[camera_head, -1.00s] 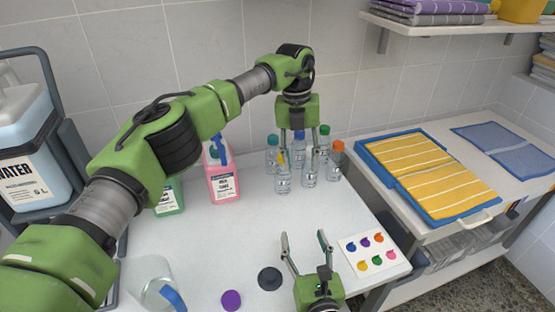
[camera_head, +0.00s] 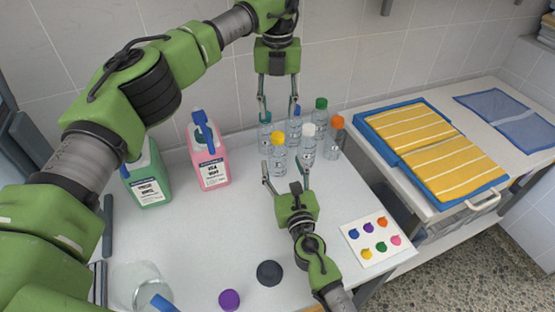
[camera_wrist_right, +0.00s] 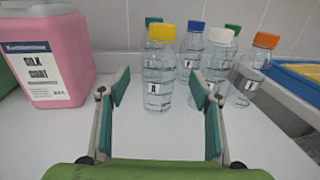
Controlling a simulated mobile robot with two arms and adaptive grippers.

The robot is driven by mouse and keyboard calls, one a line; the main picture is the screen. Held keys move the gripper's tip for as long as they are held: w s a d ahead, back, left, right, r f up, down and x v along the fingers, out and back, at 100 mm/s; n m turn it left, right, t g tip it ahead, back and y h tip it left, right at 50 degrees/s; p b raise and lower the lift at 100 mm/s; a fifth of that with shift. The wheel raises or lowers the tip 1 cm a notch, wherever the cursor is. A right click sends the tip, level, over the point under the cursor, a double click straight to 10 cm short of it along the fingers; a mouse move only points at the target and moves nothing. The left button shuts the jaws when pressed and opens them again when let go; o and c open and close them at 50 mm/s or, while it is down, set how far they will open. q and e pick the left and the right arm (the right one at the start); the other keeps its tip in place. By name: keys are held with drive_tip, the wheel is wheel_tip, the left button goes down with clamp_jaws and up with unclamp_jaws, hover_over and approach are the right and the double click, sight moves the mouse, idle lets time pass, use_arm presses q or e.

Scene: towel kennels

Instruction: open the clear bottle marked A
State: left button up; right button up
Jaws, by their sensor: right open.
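A group of clear bottles with coloured caps stands at the back of the white table. The yellow-capped bottle (camera_head: 278,158) is nearest on the left; its small label looks like an A in the right wrist view (camera_wrist_right: 157,88), though not sharply. The white-capped bottle (camera_head: 305,151) stands just right of it. My right gripper (camera_head: 285,181) is open and empty, low in front of the yellow-capped bottle, which appears between its fingers in the wrist view. My left gripper (camera_head: 277,103) is open, pointing down above the back of the group, with nothing between its fingers.
Blue-capped (camera_head: 294,122), green-capped (camera_head: 318,116) and orange-capped (camera_head: 335,134) bottles crowd beside and behind. A pink jug (camera_head: 210,165) and green jug (camera_head: 148,180) stand left. A colour-dot card (camera_head: 369,241), dark disc (camera_head: 269,273) and purple disc (camera_head: 229,299) lie in front.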

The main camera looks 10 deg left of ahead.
sight(280, 158)
drive_tip(key=shift+x, duration=2.4)
clamp_jaws()
